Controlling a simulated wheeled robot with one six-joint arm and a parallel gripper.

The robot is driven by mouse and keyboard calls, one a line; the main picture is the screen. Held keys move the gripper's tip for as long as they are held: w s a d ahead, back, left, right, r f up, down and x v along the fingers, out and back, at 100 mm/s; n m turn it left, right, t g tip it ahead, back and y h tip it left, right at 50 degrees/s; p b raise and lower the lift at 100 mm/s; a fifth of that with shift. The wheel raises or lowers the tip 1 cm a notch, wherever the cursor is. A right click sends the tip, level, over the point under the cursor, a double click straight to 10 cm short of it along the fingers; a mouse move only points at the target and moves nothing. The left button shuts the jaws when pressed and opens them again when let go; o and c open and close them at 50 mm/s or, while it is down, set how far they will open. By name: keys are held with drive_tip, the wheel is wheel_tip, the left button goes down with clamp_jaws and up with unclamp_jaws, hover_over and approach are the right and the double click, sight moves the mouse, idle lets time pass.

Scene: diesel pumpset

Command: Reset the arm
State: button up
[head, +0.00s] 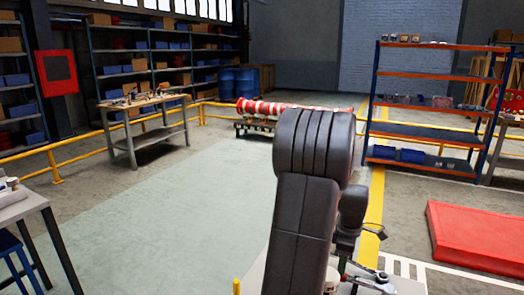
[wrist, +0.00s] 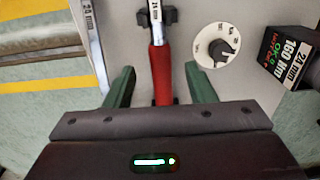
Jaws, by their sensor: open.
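My gripper (wrist: 160,78) shows in the wrist view with its two green fingers spread apart. A red handle (wrist: 160,70) of a tool lies between the fingers, with a visible gap on both sides. The tool's upper shaft carries a "24 mm" label and passes a dark clip (wrist: 170,15) on a pale panel (wrist: 205,12). The handle's lower end is hidden behind the gripper body. In the head view my dark padded arm rises in the middle and bends over; it hides most of what is around the gripper.
A second bar marked 24 mm (wrist: 88,30), a white dial (wrist: 217,45) and a dark labelled block (wrist: 288,55) are close to the fingers. A worktable (head: 150,103), yellow rails (head: 75,160), an orange-blue shelf (head: 425,130) and a red mat (head: 475,232) stand around. The green floor at left is clear.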

wheel_tip(320, 180, up, 7)
wheel_tip(320, 180, down, 14)
drive_tip(key=shift+f, duration=0.2)
wheel_tip(320, 180, up, 9)
drive_tip(key=p, duration=0.6)
drive_tip(key=shift+f, duration=0.1)
drive_tip(key=w+a, duration=0.1)
drive_tip(key=a+f+m+b, duration=0.1)
drive_tip(key=a, duration=0.1)
drive_tip(key=shift+w+f, duration=0.1)
drive_tip(key=shift+w, duration=0.25)
drive_tip(key=shift+w+a, duration=0.1)
drive_tip(key=shift+a, duration=0.2)
drive_tip(key=shift+a, duration=0.1)
